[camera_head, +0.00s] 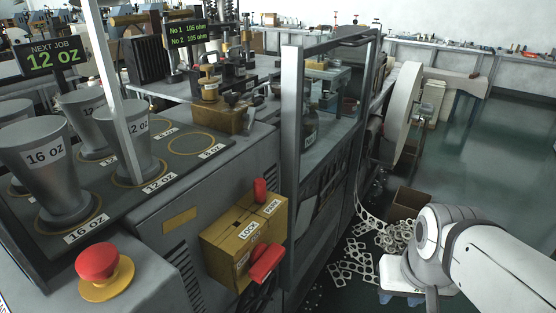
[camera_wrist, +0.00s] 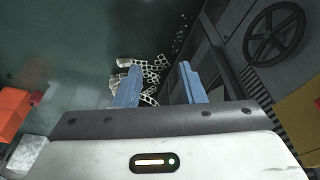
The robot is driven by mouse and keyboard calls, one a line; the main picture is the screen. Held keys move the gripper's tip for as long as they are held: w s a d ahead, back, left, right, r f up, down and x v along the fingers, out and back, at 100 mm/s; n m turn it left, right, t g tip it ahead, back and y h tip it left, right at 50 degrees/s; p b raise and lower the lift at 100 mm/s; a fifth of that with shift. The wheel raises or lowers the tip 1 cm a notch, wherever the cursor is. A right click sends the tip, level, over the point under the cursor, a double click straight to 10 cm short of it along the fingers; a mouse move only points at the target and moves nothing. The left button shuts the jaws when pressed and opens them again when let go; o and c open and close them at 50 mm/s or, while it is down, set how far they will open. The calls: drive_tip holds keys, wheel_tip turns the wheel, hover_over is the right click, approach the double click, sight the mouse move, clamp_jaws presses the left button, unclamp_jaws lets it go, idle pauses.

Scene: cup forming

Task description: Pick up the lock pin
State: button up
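A yellow box (camera_head: 222,252) with LOCK and PARK labels is fixed to the machine's front in the head view. One red handle (camera_head: 260,190) stands upright at its top, and a larger red grip (camera_head: 266,263) juts out low on its front. I cannot tell for sure which red part is the lock pin. A yellow surface, perhaps this box, shows at the right edge of the wrist view (camera_wrist: 303,112). My gripper (camera_wrist: 157,78) is open and empty in the wrist view, its blue fingers pointing over the floor. The head view does not show my fingers.
Scrap sheet with punched holes (camera_head: 353,263) lies on the floor by a brown carton (camera_head: 407,203). A red stop button (camera_head: 98,262) and metal cup moulds (camera_head: 50,165) are at left. The wrist view shows a handwheel (camera_wrist: 273,33) and an orange block (camera_wrist: 13,110).

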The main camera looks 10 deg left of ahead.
drive_tip(key=shift+s+d+r, duration=0.1)
drive_tip(key=shift+s+d, duration=0.1)
drive_tip(key=shift+s, duration=0.1)
drive_tip(key=shift+o, duration=0.8)
drive_tip(key=shift+w+a+r, duration=0.1)
drive_tip(key=shift+w+a, duration=0.05)
drive_tip(key=shift+o, duration=0.6)
drive_tip(key=w+a+r+n+p, duration=0.1)
drive_tip(key=w+a+r+p, duration=0.2)
drive_tip(key=a+r, duration=0.3)
drive_tip(key=w+a+r+n+t+p, duration=0.1)
drive_tip(key=w+a+r+p, duration=0.3)
drive_tip(key=a, duration=0.4)
drive_tip(key=shift+w+r+n+y, duration=0.4)
drive_tip(key=shift+w+r, duration=0.5)
drive_tip(key=shift+w, duration=0.2)
wheel_tip(320, 180, up, 5)
drive_tip(key=n+y+p, duration=0.1)
drive_tip(key=n+p, duration=0.1)
drive_tip(key=p, duration=0.2)
hover_over(259, 183)
drive_tip(key=s+d, duration=0.1)
drive_tip(key=s, duration=0.1)
drive_tip(key=shift+t, duration=0.4)
drive_tip(key=p+x, duration=0.1)
drive_tip(key=x, duration=0.6)
drive_tip(key=shift+f, duration=0.25)
drive_tip(key=shift+s, duration=0.1)
drive_tip(key=shift+c, duration=0.6)
